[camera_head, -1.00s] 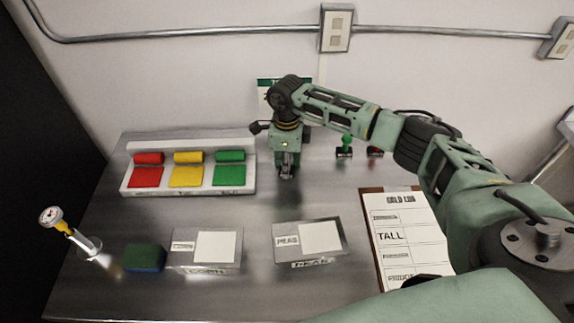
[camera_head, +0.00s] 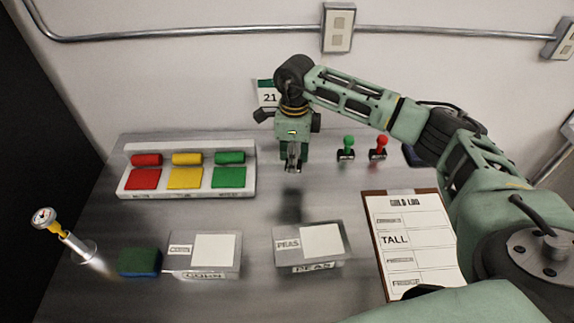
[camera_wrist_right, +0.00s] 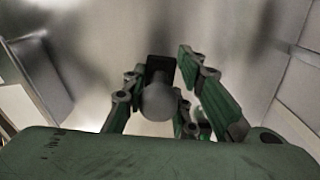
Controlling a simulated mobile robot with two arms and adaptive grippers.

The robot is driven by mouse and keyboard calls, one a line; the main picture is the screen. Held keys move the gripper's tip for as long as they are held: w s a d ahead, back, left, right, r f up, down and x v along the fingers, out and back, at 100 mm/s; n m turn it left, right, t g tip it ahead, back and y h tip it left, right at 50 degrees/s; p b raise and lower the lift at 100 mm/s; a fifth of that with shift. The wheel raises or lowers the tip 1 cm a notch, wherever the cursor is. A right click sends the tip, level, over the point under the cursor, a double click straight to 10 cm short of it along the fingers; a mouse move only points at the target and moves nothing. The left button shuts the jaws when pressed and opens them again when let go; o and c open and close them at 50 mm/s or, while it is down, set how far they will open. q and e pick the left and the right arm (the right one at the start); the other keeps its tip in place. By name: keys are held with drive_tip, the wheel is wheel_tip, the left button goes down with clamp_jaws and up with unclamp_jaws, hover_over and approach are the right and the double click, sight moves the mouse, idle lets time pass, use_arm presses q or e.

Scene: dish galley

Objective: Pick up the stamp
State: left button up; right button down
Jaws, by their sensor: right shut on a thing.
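My right gripper (camera_head: 293,168) is above the middle of the steel table, with a dark shadow on the table below it. It is shut on a stamp, seen best in the right wrist view as a grey round knob (camera_wrist_right: 158,101) with a black base (camera_wrist_right: 160,67), between the fingers (camera_wrist_right: 172,90). In the head view the fingers mostly hide this stamp. Two other stamps stand upright on the table to the right: one with a green handle (camera_head: 348,145) and one with a red handle (camera_head: 380,145). My left gripper is not in view.
A tray (camera_head: 125,185) of red, yellow and green pads is at the left. A corn box (camera_head: 205,253) and a peas box (camera_head: 310,242) stand in front. A clipboard (camera_head: 412,240) lies right; a sponge (camera_head: 139,262) and a gauge (camera_head: 45,217) are front left.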

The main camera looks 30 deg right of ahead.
drive_tip(key=s+d+r+b, duration=0.2)
drive_tip(key=s+r, duration=0.3)
drive_tip(key=s, duration=0.4)
drive_tip(key=shift+d+r+b, duration=0.35)
drive_tip(key=shift+d+r, duration=0.05)
drive_tip(key=shift+d, duration=0.05)
